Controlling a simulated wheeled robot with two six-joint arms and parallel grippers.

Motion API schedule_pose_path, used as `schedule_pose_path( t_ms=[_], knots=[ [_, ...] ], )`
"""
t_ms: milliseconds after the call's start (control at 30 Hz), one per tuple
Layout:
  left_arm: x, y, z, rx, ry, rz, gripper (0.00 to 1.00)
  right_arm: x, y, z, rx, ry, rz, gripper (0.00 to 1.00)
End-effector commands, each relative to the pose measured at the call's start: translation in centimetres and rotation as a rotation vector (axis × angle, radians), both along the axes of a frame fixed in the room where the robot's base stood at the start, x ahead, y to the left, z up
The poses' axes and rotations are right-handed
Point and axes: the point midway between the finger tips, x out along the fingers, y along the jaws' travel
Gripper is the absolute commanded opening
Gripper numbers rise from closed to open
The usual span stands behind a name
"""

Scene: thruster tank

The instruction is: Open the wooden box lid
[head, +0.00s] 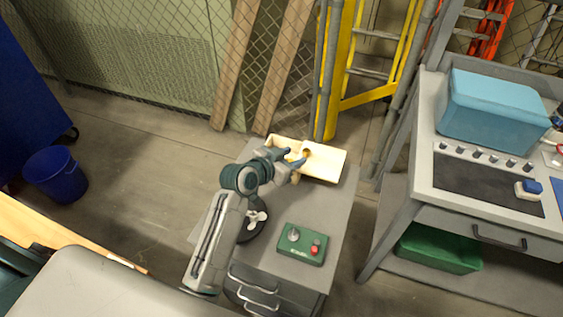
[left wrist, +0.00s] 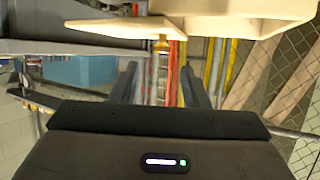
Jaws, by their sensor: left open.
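The pale wooden box (head: 325,163) stands at the back of the grey cabinet top in the head view. My left gripper (head: 292,160) is at its near left side, open, and covers part of it. In the left wrist view the box's pale wood (left wrist: 230,28) fills the top, with a small brass knob (left wrist: 161,45) below its edge. The knob lines up between the open fingers of my left gripper (left wrist: 160,82), with nothing seen held. Whether a finger touches the knob, and how far the lid is open, I cannot tell. My right gripper is out of view.
A green control box (head: 302,244) with a red button sits on the cabinet's front part. A grey workbench (head: 425,185) with a blue case (head: 490,108) stands at the right. A yellow ladder (head: 345,90) and wooden planks (head: 280,75) lean behind. A blue bucket (head: 55,175) is at left.

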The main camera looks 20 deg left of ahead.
Motion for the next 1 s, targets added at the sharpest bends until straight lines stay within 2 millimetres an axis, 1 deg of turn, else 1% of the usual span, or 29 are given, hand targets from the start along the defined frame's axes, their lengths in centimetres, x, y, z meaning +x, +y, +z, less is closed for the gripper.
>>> schedule_pose_path(
  t_ms=[33,100,200,333,467,1000],
  knots=[
    [-1.0,0.5,0.2,0.002,-0.001,0.0,0.42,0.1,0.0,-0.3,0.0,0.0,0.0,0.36],
    [-2.0,0.9,0.7,0.003,0.0,0.0,0.42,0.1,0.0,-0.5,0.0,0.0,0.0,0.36],
    [-3.2,1.5,1.4,0.003,-0.001,0.0,0.42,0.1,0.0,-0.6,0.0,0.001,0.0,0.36],
    [-4.2,1.8,1.8,0.001,0.0,0.0,0.42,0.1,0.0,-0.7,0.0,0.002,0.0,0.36],
    [-4.5,2.0,2.1,0.0,0.0,-0.001,0.42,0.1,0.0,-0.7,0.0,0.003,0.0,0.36],
    [-4.5,2.0,2.0,0.0,0.0,0.0,0.42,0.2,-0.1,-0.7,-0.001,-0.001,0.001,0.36]
  ],
)
